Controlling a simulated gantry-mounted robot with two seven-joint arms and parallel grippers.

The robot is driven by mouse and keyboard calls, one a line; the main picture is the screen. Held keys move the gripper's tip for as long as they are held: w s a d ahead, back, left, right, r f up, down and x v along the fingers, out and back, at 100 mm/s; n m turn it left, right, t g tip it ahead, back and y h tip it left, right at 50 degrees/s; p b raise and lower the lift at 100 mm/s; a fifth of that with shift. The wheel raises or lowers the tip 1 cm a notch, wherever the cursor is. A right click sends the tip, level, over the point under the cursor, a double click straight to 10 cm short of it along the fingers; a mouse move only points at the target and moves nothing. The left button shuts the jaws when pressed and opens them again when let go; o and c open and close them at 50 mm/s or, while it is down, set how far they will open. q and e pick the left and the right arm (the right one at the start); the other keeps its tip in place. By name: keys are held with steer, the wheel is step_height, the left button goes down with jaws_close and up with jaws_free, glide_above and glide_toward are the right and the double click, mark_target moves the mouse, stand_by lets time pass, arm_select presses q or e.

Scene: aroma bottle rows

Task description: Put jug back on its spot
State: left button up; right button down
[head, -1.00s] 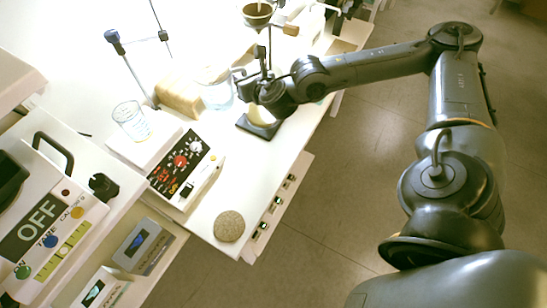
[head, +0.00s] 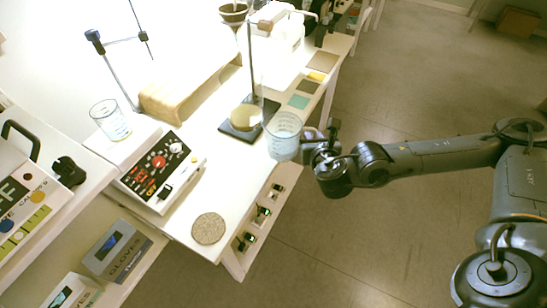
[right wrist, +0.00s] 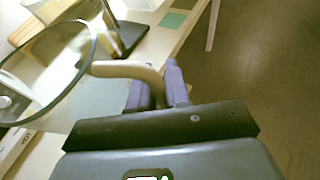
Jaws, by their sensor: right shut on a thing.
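The jug (head: 284,137) is a clear, bluish graduated vessel at the bench's right edge in the head view. My right gripper (head: 310,142) is at its right side. In the right wrist view, the purple fingertips of my right gripper (right wrist: 157,88) are shut on the pale curved handle of the jug (right wrist: 60,75). Its wide round rim fills the left of that view. The jug looks upright and raised at the bench edge; its base is hard to make out. Flat coloured squares lie on the bench, including a green one (head: 299,102). My left gripper is not in view.
A stand with a dark base (head: 240,132) and a filter funnel (head: 233,13) is left of the jug. Open floor lies to the right.

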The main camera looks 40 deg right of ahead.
steer(key=w+a+f+b, duration=0.1)
steer(key=w+f, duration=0.1)
steer(key=w, duration=0.1)
steer(key=w+a+f+b, duration=0.2)
steer(key=w, duration=0.1)
steer(key=w+a+f+b, duration=0.1)
steer(key=w+f+b, duration=0.1)
steer(key=w, duration=0.1)
steer(key=shift+w+a+f, duration=0.2)
steer(key=shift+w+a, duration=0.05)
steer(key=shift+a, duration=0.05)
step_height(320, 180, down, 4)
steer(key=b, duration=0.3)
steer(key=shift+b, duration=0.3)
steer(key=shift+r, duration=0.1)
steer(key=shift+f, duration=0.25)
steer(key=c, duration=1.1)
jaws_free()
